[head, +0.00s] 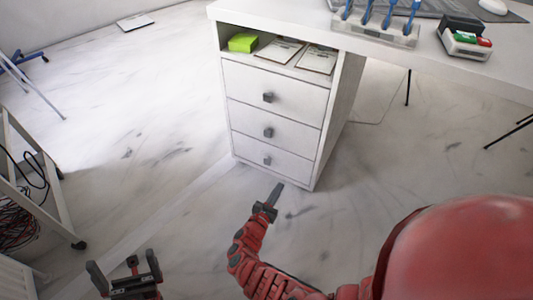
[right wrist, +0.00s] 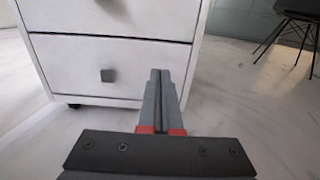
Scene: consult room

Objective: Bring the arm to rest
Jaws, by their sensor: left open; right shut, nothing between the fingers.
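My left gripper (head: 124,275) is at the lower left of the head view, its dark fingers apart and nothing between them. My right gripper (head: 274,195) is on the red arm at the lower middle, in front of the white drawer cabinet (head: 277,117). In the right wrist view its two grey fingers (right wrist: 158,95) are together and hold nothing. They point toward the cabinet's lower right edge; whether they touch it I cannot tell. All three drawers of the cabinet look closed.
The cabinet's open shelf holds a lime-green block (head: 242,42) and clipboards (head: 279,50). The white desk (head: 400,52) extends right with a rack of blue-handled items. A wheeled cart (head: 40,185) stands at the left. The pale floor (head: 130,140) between is mostly clear.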

